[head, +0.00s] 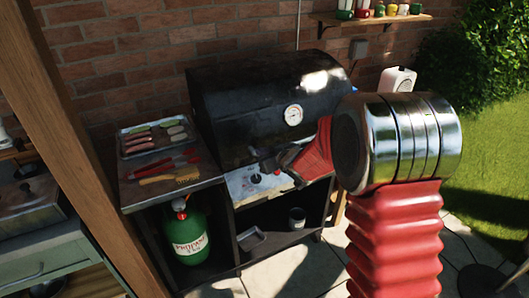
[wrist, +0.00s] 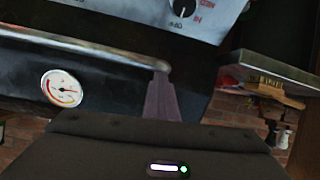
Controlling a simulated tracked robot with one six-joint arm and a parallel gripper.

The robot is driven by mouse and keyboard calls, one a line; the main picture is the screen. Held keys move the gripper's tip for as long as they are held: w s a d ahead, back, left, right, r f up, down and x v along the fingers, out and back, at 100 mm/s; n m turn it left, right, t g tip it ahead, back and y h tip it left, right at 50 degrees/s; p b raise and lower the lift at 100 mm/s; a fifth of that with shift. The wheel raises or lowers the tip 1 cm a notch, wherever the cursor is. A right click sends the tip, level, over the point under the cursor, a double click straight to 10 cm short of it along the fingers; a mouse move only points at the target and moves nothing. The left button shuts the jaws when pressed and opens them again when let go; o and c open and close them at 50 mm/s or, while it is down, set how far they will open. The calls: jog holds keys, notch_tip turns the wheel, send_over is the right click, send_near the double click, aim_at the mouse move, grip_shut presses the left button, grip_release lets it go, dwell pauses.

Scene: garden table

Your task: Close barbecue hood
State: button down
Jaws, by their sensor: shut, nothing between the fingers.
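The black barbecue hood (head: 240,95) is down over the barbecue body in the head view, with its round thermometer (head: 293,115) facing front. Its lower edge lies close above the control panel (head: 240,185); my arm hides part of that edge. My gripper (head: 258,160) is shut and empty in front of the hood's lower front. In the wrist view, which is upside down, the finger (wrist: 161,95) overlaps the end of the metal handle bar (wrist: 90,52). I cannot tell if they touch. The thermometer also shows there (wrist: 61,88), and a knob (wrist: 183,7) on the panel.
Left of the hood, a side shelf holds a food tray (head: 155,138), red-handled tongs (head: 165,162) and a brush (head: 170,179). A green propane bottle (head: 187,235) stands below. A wooden post (head: 70,150) rises at left. A brick wall stands behind.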

jog(key=s+d+f, duration=0.3)
jog(key=s, duration=0.5)
jog(key=shift+d+f, duration=0.3)
jog(key=shift+d, duration=0.1)
dwell(0.5)
